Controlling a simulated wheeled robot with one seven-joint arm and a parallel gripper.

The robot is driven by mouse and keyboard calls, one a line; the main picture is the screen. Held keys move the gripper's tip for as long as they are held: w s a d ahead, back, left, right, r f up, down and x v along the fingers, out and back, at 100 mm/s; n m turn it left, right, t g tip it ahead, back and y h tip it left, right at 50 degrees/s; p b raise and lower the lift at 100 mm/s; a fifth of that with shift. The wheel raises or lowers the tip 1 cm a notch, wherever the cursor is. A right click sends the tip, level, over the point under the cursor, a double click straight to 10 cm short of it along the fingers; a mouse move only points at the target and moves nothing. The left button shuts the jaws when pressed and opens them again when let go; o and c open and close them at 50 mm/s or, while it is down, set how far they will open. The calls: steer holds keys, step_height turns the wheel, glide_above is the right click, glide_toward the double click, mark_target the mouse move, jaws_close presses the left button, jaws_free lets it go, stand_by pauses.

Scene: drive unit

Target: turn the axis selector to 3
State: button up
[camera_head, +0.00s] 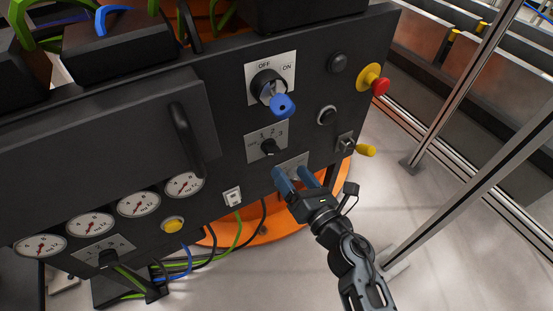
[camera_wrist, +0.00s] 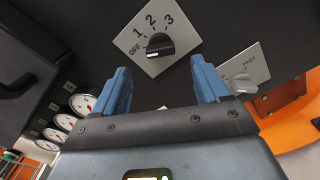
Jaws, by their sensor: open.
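The axis selector (camera_head: 268,147) is a small black knob on a white plate at the middle of the dark panel. In the wrist view the selector knob (camera_wrist: 160,46) has OFF, 1, 2 and 3 around it. Its white mark is at the left end, on the OFF side. My gripper (camera_head: 290,173) has blue fingers, open and empty, just below and right of the selector plate. In the wrist view the open fingers (camera_wrist: 160,68) lie either side of the knob in the picture, nearer the camera. I see no contact with the knob.
A key switch with a blue key (camera_head: 282,105) sticks out above the selector. A red emergency button (camera_head: 379,86) and a yellow-tipped lever (camera_head: 364,150) are to the right. A plate marked FAST (camera_wrist: 245,68) is partly behind my right finger. A handle (camera_head: 187,138) projects at left.

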mark_target(276, 152)
steer(key=shift+b+x, duration=0.75)
steer(key=shift+x, duration=3.2)
steer(key=shift+c, duration=0.2)
steer(key=c, duration=1)
